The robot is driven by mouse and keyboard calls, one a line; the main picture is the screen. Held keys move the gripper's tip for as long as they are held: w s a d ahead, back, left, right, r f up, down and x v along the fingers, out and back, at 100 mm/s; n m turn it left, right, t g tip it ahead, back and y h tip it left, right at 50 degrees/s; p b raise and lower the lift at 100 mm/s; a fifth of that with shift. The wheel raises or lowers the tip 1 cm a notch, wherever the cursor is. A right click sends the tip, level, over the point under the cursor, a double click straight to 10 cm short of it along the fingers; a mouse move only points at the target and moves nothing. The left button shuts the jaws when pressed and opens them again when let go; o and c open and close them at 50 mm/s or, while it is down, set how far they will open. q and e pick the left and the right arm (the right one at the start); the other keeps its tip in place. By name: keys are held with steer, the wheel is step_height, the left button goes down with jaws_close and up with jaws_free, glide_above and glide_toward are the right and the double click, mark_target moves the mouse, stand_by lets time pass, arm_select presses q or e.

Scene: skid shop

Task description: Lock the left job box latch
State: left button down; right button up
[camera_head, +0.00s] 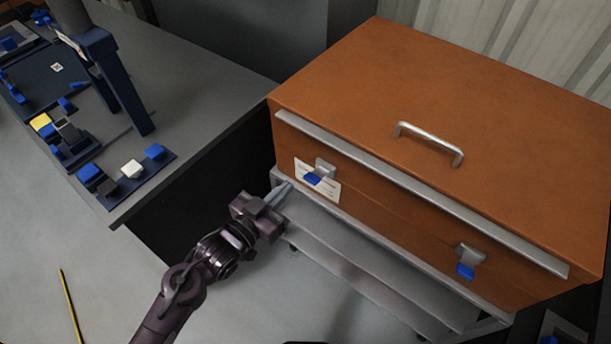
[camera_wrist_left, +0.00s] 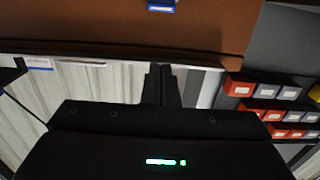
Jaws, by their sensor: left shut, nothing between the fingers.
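The orange job box (camera_head: 400,100) has two silver latches with blue tabs on its front. The left latch (camera_head: 319,174) sits over a white label, and its blue tab sticks outward. The right latch (camera_head: 468,261) has its blue tab hanging down. My left gripper (camera_head: 284,190) is shut and empty, in front of the box's left end, a little below and left of the left latch, apart from it. In the left wrist view my shut fingers (camera_wrist_left: 162,84) show, with a blue-tabbed latch (camera_wrist_left: 161,6) at the top edge. My right gripper is not in view.
The box stands on a grey metal cart (camera_head: 350,255) with a lower shelf. A grey workbench (camera_head: 190,85) with blue fixtures is at the left. Red bins (camera_wrist_left: 240,86) show in the left wrist view. The floor in front is mostly clear.

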arm_select(q)
steer(key=p, duration=0.2)
glide_above(305, 178)
steer(key=d, duration=0.1)
steer(key=shift+w+d+f, duration=0.1)
steer(key=shift+w+f, duration=0.05)
steer(key=shift+f, duration=0.1)
steer(key=f, duration=0.1)
steer(key=s+f, duration=0.1)
steer(key=shift+a+f, duration=0.3)
steer(key=shift+a, duration=0.05)
steer(key=shift+s+a+f+p, duration=0.2)
steer(key=shift+s+f+p, duration=0.1)
steer(key=shift+f, duration=0.25)
